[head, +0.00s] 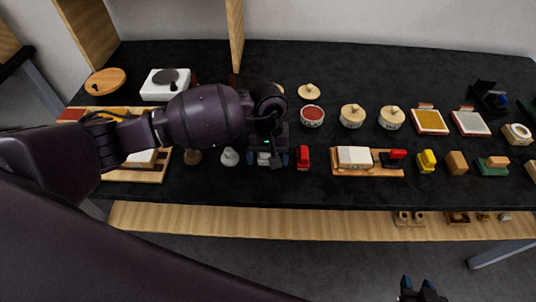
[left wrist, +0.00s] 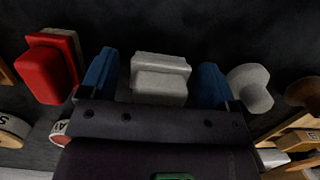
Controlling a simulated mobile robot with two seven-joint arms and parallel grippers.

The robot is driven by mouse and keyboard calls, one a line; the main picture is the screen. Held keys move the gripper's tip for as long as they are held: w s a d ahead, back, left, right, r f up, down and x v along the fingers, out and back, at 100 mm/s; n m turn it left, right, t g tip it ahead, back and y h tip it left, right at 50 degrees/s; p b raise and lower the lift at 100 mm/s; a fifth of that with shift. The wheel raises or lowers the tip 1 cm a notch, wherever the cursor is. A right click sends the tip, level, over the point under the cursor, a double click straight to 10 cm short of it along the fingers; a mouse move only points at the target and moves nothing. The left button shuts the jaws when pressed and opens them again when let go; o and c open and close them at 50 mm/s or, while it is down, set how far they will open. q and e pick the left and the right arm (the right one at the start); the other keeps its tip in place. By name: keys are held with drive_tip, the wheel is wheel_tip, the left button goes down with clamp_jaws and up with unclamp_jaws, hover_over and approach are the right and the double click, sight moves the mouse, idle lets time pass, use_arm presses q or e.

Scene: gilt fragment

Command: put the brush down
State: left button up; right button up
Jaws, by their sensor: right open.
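My left gripper (head: 267,159) is low over the black table top, near its front edge. In the left wrist view, its two blue fingers stand apart on either side of a pale grey-white, stepped block (left wrist: 160,80). Narrow dark gaps show between the block and each finger, so the gripper looks open around it. The block appears to rest on the table; I cannot tell for sure whether it is the brush. In the head view the arm and gripper hide most of it. My right gripper (head: 422,292) is open and empty at the bottom edge, in front of the table.
A red block (head: 303,155) stands right of the left gripper, and a pale rounded piece (head: 229,156) stands left. A wooden tray (head: 367,172) with a white block lies further right. Lidded pots (head: 352,116) stand behind. Bare table (head: 310,190) shows along the front.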

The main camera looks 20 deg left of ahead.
drive_tip(key=shift+w+r, duration=0.15)
drive_tip(key=shift+w, duration=0.05)
use_arm(q)
drive_tip(key=shift+r, duration=0.1)
use_arm(e)
drive_tip(key=shift+r, duration=0.1)
use_arm(q)
drive_tip(key=shift+r, duration=0.2)
wheel_tip(320, 180, up, 12)
drive_tip(key=w, duration=0.1)
drive_tip(key=shift+w+a+f, duration=0.2)
drive_tip(key=shift+w, duration=0.1)
use_arm(e)
drive_tip(key=shift+a+f, duration=0.1)
drive_tip(key=shift+f, duration=0.25)
drive_tip(key=shift+s, duration=0.1)
